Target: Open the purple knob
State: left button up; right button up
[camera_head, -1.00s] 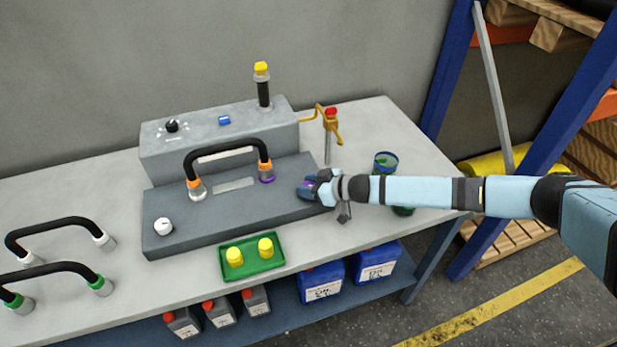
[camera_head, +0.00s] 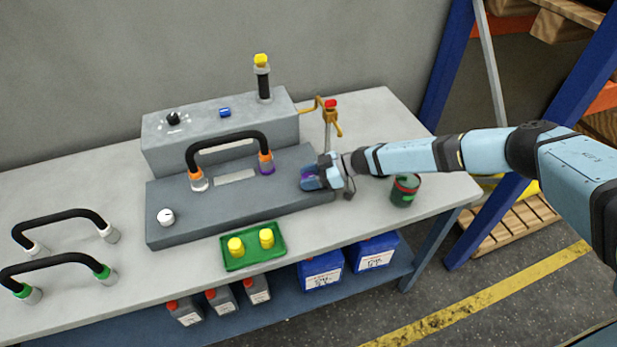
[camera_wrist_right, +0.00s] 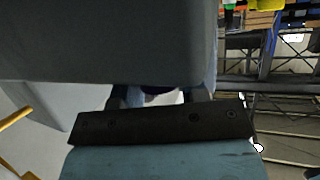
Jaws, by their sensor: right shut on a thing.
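The purple knob (camera_head: 308,173) is on the right end of the dark grey block's top (camera_head: 240,209). Only a little purple shows, because my right gripper (camera_head: 312,178) covers most of it. My right gripper is shut on the knob, with its arm coming in from the right. In the right wrist view the fingers (camera_wrist_right: 160,97) are mostly hidden behind the dark wrist plate, and the knob cannot be made out. My left gripper is not in view.
A black hose (camera_head: 228,141) with orange and purple ends arches over the block. A grey box (camera_head: 220,130) stands behind it. A green tray (camera_head: 253,258) with yellow caps lies in front, and a green-red can (camera_head: 404,190) stands to the right. Loose hoses (camera_head: 62,214) lie at left.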

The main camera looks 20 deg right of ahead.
jog(key=o, duration=0.9)
jog(key=b+v, duration=0.1)
jog(key=v, duration=1.1)
jog(key=shift+f, duration=0.1)
